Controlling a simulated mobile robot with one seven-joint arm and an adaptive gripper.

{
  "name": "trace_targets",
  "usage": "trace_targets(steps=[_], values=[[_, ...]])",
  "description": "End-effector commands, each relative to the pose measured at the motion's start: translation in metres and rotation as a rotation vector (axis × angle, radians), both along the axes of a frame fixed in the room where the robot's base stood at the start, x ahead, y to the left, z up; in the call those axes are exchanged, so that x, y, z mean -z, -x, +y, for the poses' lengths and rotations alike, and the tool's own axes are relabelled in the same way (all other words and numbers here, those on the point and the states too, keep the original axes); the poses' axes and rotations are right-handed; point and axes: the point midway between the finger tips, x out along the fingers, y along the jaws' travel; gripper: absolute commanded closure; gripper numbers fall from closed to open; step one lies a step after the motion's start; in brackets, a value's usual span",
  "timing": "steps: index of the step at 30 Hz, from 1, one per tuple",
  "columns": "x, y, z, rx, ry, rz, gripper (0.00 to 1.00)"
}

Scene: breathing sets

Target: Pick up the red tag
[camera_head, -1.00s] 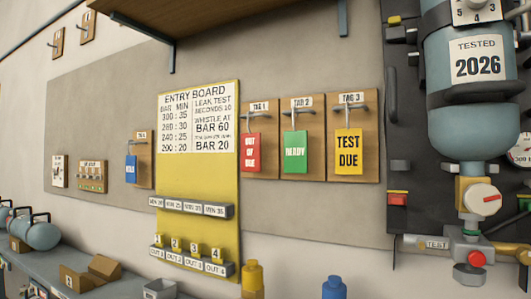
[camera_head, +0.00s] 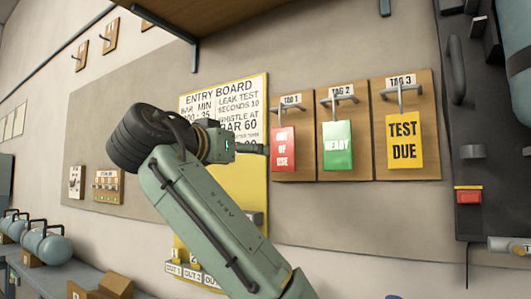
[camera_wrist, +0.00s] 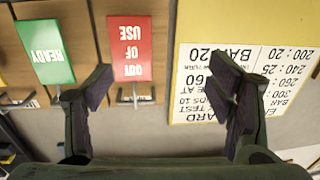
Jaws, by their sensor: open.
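The red tag (camera_head: 283,148), lettered "OUT OF USE", hangs from a hook on the wooden board under the "TAG 1" label. The wrist view shows it upside down (camera_wrist: 130,50), near the left finger and left of the middle between the fingers. My gripper (camera_head: 257,148) is close to the left of the tag in the head view, in front of the yellow entry board. In the wrist view its fingers (camera_wrist: 162,75) are apart with nothing held between them. I cannot tell how far the fingertips are from the wall.
A green "READY" tag (camera_head: 337,146) hangs just right of the red one, then a yellow "TEST DUE" tag (camera_head: 404,140). The yellow entry board (camera_head: 255,190) is behind my arm. A dark panel (camera_head: 470,120) stands far right. A shelf bracket (camera_head: 194,55) is above.

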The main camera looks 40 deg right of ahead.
Motion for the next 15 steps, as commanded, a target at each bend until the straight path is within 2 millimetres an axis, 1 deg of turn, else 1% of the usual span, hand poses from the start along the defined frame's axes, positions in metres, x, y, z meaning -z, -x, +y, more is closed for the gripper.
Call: trace_targets(steps=[1,3,4,9,12,15], values=[[-0.002,0.015,-0.011,0.051,-0.011,-0.003,0.25],[-0.005,0.024,-0.022,0.088,-0.023,-0.008,0.25],[-0.005,0.026,-0.026,0.097,-0.026,-0.009,0.25],[-0.006,0.017,-0.053,0.103,-0.031,-0.007,0.25],[-0.006,0.011,-0.065,0.102,-0.029,-0.007,0.25],[-0.005,0.008,-0.072,0.099,-0.029,-0.007,0.25]])
